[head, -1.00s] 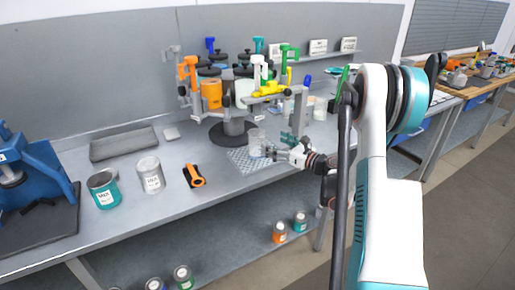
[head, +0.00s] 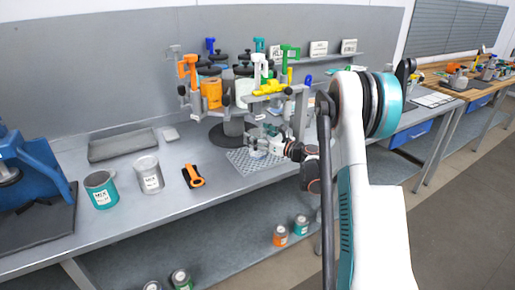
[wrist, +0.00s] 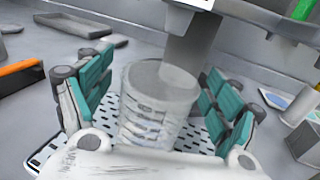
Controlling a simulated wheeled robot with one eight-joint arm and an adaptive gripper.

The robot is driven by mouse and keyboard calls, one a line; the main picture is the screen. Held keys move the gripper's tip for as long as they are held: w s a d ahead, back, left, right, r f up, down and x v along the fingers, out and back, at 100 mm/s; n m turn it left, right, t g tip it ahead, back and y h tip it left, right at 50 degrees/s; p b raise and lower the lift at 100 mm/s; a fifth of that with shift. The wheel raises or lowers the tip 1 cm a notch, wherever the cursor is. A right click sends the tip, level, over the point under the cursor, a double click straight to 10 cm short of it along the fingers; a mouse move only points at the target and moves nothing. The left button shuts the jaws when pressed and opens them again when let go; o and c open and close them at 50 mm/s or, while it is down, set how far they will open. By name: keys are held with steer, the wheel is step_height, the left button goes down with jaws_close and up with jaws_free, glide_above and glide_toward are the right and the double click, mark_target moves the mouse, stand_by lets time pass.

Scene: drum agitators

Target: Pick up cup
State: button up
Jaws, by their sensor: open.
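The clear cup (wrist: 158,98) stands upright on a perforated plate (wrist: 195,136) in the wrist view. My gripper (wrist: 157,88) is open, with one teal-padded finger on each side of the cup and a visible gap on both sides. In the head view my gripper (head: 263,141) is over the plate (head: 243,163), and the cup there is small and hard to make out among the fingers.
The drum agitator (head: 236,100) stands just behind the plate, its grey post close to the cup. An orange-and-black tool (head: 194,177), a white can (head: 149,174) and a teal can (head: 102,189) are to the left. A grey tray (head: 122,145) lies further back.

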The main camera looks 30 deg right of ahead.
steer(key=shift+c, duration=0.5)
steer(key=c, duration=1.4)
steer(key=shift+c, duration=0.2)
steer(key=shift+r, duration=0.25)
